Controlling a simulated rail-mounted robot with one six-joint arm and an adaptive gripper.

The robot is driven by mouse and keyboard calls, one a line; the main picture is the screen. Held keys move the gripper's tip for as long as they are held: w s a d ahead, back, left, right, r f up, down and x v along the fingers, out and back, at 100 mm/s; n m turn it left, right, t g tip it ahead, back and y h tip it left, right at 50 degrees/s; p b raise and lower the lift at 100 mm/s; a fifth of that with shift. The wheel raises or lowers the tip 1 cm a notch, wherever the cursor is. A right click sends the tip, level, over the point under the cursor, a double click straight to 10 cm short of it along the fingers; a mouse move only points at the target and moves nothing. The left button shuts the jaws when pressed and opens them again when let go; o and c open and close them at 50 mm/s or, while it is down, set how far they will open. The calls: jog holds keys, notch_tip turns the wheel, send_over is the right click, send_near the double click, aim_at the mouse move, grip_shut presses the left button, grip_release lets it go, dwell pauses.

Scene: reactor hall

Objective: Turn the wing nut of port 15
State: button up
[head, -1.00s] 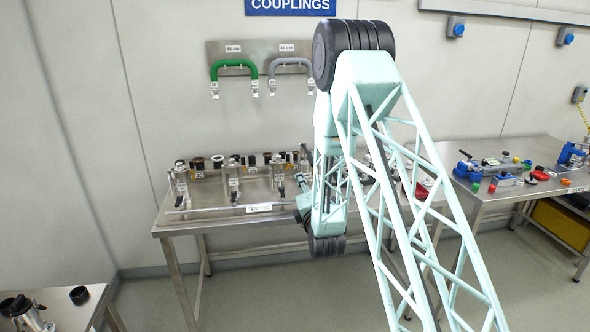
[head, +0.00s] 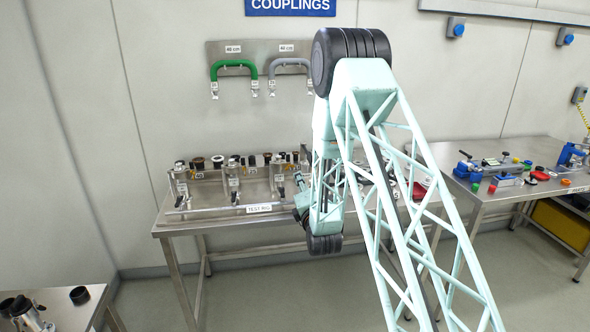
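The test rig (head: 259,209) stands on a steel table below the wall. It carries several upright metal fittings, such as a left one (head: 180,186) and a middle one (head: 232,183), with dark levers and small tags. The tags are too small to read, so I cannot tell which is port 15, and I cannot make out its wing nut. My gripper (head: 299,180) is at the right part of the rig, beside a fitting (head: 279,182). It is small and partly covered by my arm, so its fingers and any contact are unclear.
My arm hides the rig's right part. Black and brown caps (head: 218,161) line the rig's back. Green (head: 235,66) and grey (head: 290,65) hoses hang on the wall above. A second table (head: 490,200) with coloured parts stands right, and another (head: 75,318) front left.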

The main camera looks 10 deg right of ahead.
jog(key=w, duration=1.1)
jog(key=shift+w+d, duration=0.15)
jog(key=shift+w, duration=0.1)
jog(key=shift+c, duration=0.6)
grip_shut()
